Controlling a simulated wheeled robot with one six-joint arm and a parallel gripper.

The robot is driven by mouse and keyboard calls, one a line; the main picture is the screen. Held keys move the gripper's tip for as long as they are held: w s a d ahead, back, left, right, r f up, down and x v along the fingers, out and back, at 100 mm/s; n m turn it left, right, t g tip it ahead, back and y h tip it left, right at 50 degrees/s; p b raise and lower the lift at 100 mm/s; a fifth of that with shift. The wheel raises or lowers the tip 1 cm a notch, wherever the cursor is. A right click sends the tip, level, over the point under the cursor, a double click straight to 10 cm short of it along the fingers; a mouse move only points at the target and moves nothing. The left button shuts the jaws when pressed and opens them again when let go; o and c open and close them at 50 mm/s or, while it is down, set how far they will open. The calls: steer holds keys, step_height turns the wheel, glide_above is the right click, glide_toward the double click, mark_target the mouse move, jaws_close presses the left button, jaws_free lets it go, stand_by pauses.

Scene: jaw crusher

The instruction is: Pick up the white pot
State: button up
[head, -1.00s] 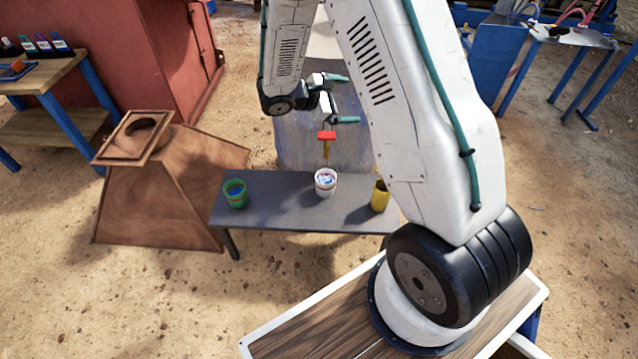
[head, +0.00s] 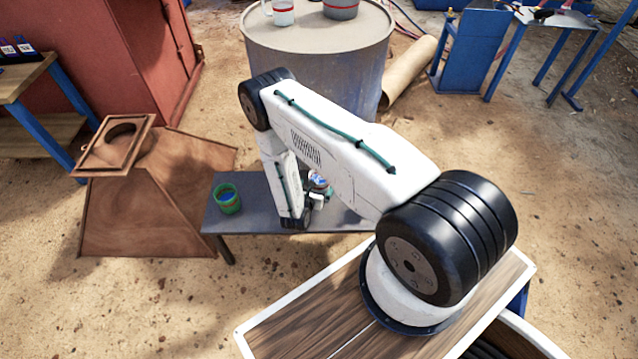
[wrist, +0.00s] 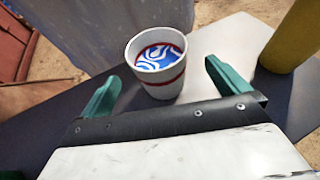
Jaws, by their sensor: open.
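The white pot (wrist: 158,72) has a red band and a blue-and-white swirled inside. It stands upright on the grey bench, between and slightly beyond my fingertips in the wrist view. In the head view the white pot (head: 318,180) is mostly hidden behind my arm. My gripper (wrist: 162,78) has two green fingers spread wide, one to each side of the pot's front, with nothing held. In the head view my gripper (head: 314,200) is low over the bench, its fingers partly hidden. I cannot tell whether a finger touches the pot.
A yellow pot (wrist: 292,38) stands right of the white pot. A green pot (head: 227,198) stands at the left of the grey bench (head: 255,218). A large drum (head: 318,45) rises behind, with pots on top. A brown hopper (head: 150,215) stands left.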

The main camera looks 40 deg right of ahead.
mark_target(320, 179)
steer(key=shift+x, duration=3.45)
steer(key=shift+w, duration=0.15)
steer(key=c, duration=1.5)
steer(key=shift+o, duration=0.2)
steer(key=shift+r, duration=0.1)
